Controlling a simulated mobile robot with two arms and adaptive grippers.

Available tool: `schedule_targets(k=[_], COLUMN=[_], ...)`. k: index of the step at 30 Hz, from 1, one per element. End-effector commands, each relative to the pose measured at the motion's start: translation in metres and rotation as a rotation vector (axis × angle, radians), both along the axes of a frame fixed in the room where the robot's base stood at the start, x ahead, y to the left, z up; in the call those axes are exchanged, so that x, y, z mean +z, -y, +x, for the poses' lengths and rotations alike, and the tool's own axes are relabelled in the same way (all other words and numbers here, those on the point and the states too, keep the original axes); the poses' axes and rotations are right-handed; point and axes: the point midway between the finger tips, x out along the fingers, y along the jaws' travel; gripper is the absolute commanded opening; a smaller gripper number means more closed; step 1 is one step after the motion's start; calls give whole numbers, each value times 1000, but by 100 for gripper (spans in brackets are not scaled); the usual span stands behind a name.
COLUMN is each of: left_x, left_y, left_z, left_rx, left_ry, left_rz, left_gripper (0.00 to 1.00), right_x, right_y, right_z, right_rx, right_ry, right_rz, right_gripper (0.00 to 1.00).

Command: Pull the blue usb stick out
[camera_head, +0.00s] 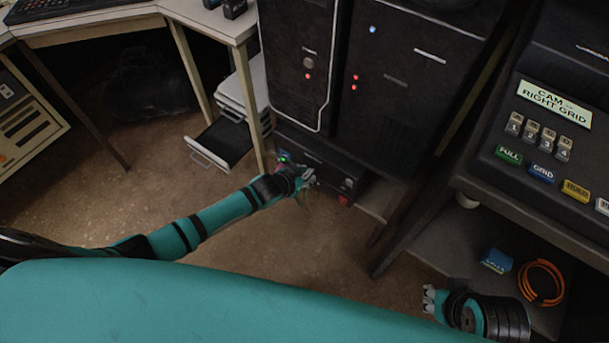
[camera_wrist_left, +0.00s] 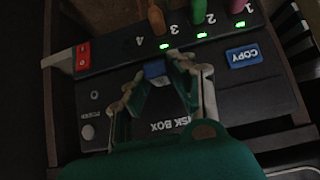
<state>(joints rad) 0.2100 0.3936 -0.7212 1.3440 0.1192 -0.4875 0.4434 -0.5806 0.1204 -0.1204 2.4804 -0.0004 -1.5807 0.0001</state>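The blue USB stick (camera_wrist_left: 156,70) is between the fingertips of my left gripper (camera_wrist_left: 157,72) in the left wrist view, with a fingertip against each side. It appears clear of the numbered row of the black disk box (camera_wrist_left: 245,100). No stick or lit lamp shows by number 4. Orange (camera_wrist_left: 156,18), green (camera_wrist_left: 194,10) and pink (camera_wrist_left: 236,6) sticks stand by the other numbers, with green lamps lit. In the head view, my left gripper (camera_head: 306,180) is at the front of the disk box (camera_head: 325,165). My right gripper (camera_head: 429,298) is at the lower right, its opening unclear.
The box has a blue COPY button (camera_wrist_left: 244,56) and a red switch (camera_wrist_left: 82,55). Black computer towers (camera_head: 390,85) stand above it. An open drawer (camera_head: 222,143) is at its left. A blue carton (camera_head: 497,260) and orange cable (camera_head: 541,283) lie on the right shelf.

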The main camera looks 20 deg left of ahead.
Motion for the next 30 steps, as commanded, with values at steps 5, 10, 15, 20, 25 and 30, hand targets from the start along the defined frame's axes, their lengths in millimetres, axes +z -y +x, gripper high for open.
schedule_targets(k=[5,10,15,20,25,30], left_x=[0,0,0,0,0,0], left_y=[0,0,0,-1,-2,-3], left_z=[0,0,0,-2,-6,-9], left_rx=[0,0,0,0,0,0], left_ry=[0,0,0,-1,-1,-1], left_rz=[0,0,0,0,0,0], left_gripper=[0,0,0,0,0,0], right_x=[0,0,0,2,4,5], right_y=[0,0,0,0,0,0], right_z=[0,0,0,0,0,0], right_rx=[0,0,0,0,0,0], right_ry=[0,0,0,0,1,0], right_rz=[0,0,0,0,0,0], right_gripper=[0,0,0,0,0,0])
